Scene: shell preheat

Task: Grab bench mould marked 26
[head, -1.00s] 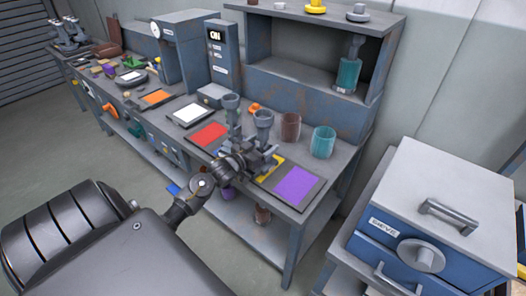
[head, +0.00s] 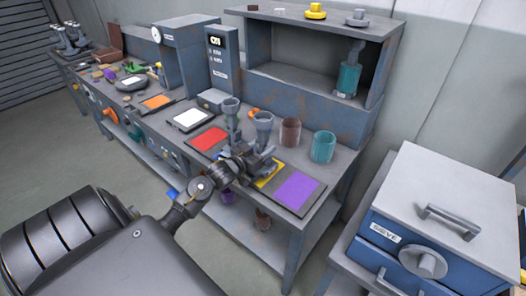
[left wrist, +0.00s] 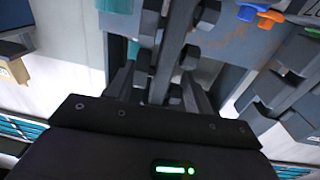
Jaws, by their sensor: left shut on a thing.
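Two grey moulds with round cup-like tops stand out at the front of the bench, a left one (head: 231,110) and a right one (head: 264,124). My left gripper (head: 258,162) is low among them, near the yellow mat, and is shut on a grey thing. The gripper and wrist hide the lower parts, so which mould is held is unclear. In the left wrist view, a grey upright piece (left wrist: 178,50) lies between the fingers. No number 26 can be read. My right gripper is not in view.
Red (head: 209,139), white (head: 191,118) and purple (head: 297,190) mats lie on the bench. A brown cup (head: 290,132) and a teal cup (head: 323,145) stand behind the gripper. A blue cabinet marked SIEVE (head: 410,235) stands at the right.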

